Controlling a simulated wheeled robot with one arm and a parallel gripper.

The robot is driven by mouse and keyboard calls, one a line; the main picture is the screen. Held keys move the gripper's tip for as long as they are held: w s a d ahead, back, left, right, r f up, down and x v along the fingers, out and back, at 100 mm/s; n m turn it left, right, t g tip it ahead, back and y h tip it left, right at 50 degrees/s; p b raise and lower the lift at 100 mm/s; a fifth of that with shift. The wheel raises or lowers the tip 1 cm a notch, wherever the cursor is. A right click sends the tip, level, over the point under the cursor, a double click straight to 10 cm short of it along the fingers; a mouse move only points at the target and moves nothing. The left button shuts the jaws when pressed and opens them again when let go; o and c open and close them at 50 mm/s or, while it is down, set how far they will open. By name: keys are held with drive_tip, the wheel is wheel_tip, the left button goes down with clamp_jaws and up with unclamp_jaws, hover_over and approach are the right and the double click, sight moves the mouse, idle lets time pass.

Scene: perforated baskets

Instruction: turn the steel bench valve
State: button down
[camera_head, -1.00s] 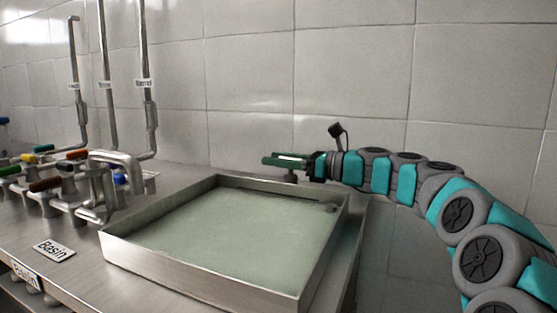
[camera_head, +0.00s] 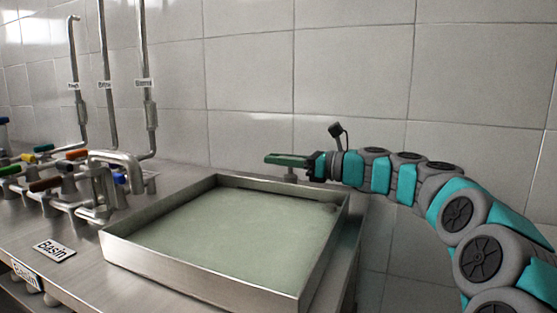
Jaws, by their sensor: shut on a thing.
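A valve with a green lever handle (camera_head: 284,160) on a short steel stem stands behind the back right corner of the basin. My gripper (camera_head: 309,164) reaches in from the right and is shut on the right end of the green handle. The handle's left end sticks out past the gripper and lies nearly level. The fingertips are small and partly hidden, so the exact grip is hard to see.
A square steel basin (camera_head: 204,274) of greenish liquid fills the middle of the bench. Valves with coloured handles (camera_head: 46,184) and curved steel pipes (camera_head: 118,158) crowd the left. The tiled wall (camera_head: 350,70) is behind.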

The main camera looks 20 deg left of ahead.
drive_tip(key=shift+r+g+p, duration=0.15)
drive_tip(key=shift+g+p, duration=0.25)
drive_tip(key=shift+p, duration=0.05)
drive_tip(key=shift+s+n+g+p, duration=0.1)
drive_tip(key=shift+n+g+p, duration=0.5)
drive_tip(key=shift+n+g, duration=0.1)
drive_tip(key=shift+s+n+g, duration=0.25)
drive_tip(key=shift+n+g, duration=0.45)
drive_tip(key=shift+g, duration=0.4)
drive_tip(key=c, duration=0.8)
unclamp_jaws()
drive_tip(key=shift+d, duration=0.15)
drive_tip(key=d, duration=0.5)
drive_tip(key=w+d, duration=0.1)
drive_tip(key=d, duration=0.1)
drive_tip(key=shift+d, duration=0.25)
